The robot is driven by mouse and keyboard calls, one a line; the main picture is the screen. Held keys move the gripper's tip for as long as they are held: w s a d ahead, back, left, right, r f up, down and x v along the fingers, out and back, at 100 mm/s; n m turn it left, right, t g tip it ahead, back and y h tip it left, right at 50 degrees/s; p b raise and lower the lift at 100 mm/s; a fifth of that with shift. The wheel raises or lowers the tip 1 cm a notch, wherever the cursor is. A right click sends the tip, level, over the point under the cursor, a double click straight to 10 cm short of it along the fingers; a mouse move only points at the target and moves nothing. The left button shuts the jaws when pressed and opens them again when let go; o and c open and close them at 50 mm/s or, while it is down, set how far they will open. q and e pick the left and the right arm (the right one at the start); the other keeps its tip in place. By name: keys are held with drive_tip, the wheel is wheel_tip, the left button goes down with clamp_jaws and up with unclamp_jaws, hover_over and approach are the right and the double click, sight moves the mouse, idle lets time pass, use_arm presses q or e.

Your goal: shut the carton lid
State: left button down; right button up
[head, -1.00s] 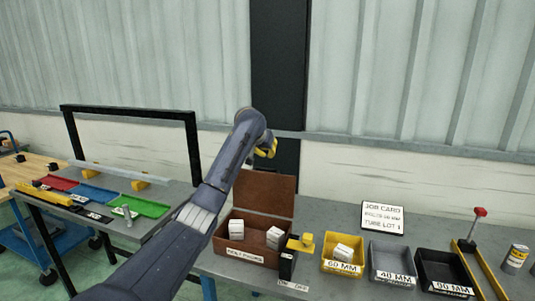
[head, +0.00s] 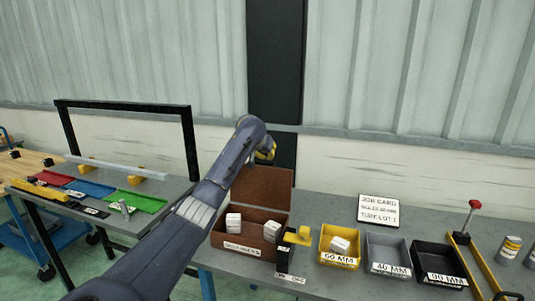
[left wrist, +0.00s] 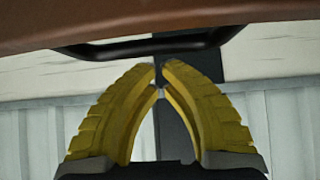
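The brown carton (head: 222,240) stands on the grey bench with its lid (head: 265,186) raised upright at the back. White blocks (head: 233,222) sit inside it. My left gripper (head: 266,153) has yellow fingers and is behind the lid's upper edge, partly hidden by my arm. In the left wrist view the lid (left wrist: 120,20) crosses the top, with a dark handle-like bar (left wrist: 110,50) beneath it. The left fingertips (left wrist: 160,68) meet just below that bar, with nothing seen between them; I cannot tell whether they touch it. My right gripper is not in view.
A yellow and black fixture (head: 295,238) stands right of the carton. Beyond it are a yellow bin (head: 338,262), a grey bin (head: 387,270) and a black bin (head: 442,278). A job card (head: 379,211) stands behind them. Coloured trays (head: 90,188) lie on the left table.

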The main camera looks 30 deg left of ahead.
use_arm(q)
drive_tip(key=shift+s+d+f, duration=0.1)
drive_tip(key=shift+s+d, duration=0.05)
drive_tip(key=shift+s, duration=0.4)
drive_tip(key=shift+s+d+f, duration=0.1)
drive_tip(key=shift+s, duration=0.4)
drive_tip(key=shift+d, duration=0.1)
